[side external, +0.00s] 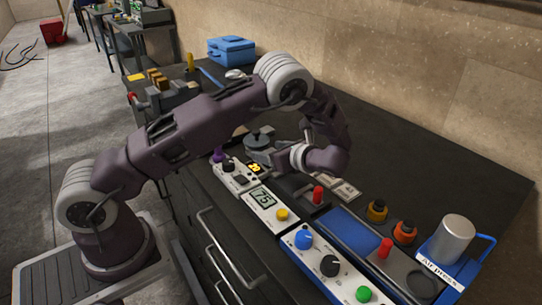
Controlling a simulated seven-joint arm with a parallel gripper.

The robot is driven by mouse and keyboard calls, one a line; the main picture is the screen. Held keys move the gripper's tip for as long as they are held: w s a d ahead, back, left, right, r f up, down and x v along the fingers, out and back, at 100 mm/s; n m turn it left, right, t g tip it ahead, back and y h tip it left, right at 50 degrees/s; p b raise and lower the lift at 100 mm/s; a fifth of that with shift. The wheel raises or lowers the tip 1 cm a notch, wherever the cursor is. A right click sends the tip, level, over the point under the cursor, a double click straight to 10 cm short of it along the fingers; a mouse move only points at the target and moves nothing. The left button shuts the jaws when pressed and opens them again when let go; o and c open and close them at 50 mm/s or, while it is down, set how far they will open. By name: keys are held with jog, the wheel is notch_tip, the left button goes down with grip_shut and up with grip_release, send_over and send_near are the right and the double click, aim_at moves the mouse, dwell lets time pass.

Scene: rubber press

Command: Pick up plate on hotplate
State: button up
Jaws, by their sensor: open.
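A dark grey round piece (258,137), which looks like the plate, shows beyond the white control box with a yellow "20" display (240,178). I take this box to be the hotplate's panel; the heating surface is mostly hidden. My gripper (266,153) reaches left from my wrist, low and close to the round piece. The jaws are open, with nothing visibly held. The fingertips are small and dark against the bench, so I cannot tell whether they touch the plate.
Another panel with a "75" display (265,203) and a panel with blue, black and green knobs (328,265) line the bench front. A blue toolbox (231,50) is at the back. The bench's right rear is clear.

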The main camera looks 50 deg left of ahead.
grip_shut()
jog(key=shift+r, duration=0.1)
